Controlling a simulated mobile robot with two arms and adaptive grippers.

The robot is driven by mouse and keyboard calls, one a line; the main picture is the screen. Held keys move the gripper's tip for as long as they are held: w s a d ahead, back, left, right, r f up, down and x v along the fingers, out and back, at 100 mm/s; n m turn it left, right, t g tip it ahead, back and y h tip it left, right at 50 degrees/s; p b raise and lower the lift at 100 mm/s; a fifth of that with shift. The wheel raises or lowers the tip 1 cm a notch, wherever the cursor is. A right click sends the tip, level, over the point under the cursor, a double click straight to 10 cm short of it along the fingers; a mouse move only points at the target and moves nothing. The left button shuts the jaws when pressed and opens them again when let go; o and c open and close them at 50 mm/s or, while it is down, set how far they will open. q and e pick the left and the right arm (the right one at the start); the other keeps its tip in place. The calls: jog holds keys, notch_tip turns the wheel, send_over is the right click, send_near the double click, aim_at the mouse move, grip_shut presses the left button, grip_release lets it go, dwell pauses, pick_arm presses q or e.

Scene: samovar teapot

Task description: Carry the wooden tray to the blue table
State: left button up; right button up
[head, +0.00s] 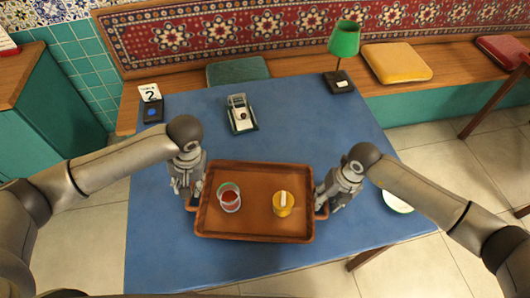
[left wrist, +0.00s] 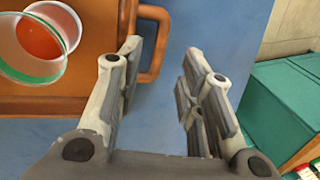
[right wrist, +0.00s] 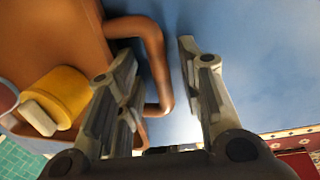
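The brown wooden tray (head: 255,235) lies on the blue table (head: 170,270), or very close above it. It carries a glass of red tea (head: 230,198) on the left and a yellow cup (head: 284,204) on the right. My left gripper (head: 186,188) is at the tray's left handle; in the left wrist view the fingers (left wrist: 162,62) are apart, with the handle (left wrist: 158,45) by one finger. My right gripper (head: 330,200) is at the right side; in the right wrist view its open fingers (right wrist: 156,60) stand either side of the right handle (right wrist: 155,65).
A green lamp (head: 344,40), a small clear holder (head: 241,114) and a number card (head: 150,93) by a dark device stand toward the table's back. A white plate (head: 397,201) lies at the right edge. The table's front left is clear.

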pick_arm(q)
jog(key=v, duration=0.4)
jog(key=shift+d+r, duration=0.1)
jog(key=shift+r, duration=0.15)
pick_arm(e)
notch_tip(320, 180, up, 12)
jog(key=d, duration=0.2)
pick_arm(q)
jog(key=shift+s, duration=0.1)
pick_arm(e)
jog(key=shift+d+f, duration=0.1)
jog(key=shift+f, duration=0.05)
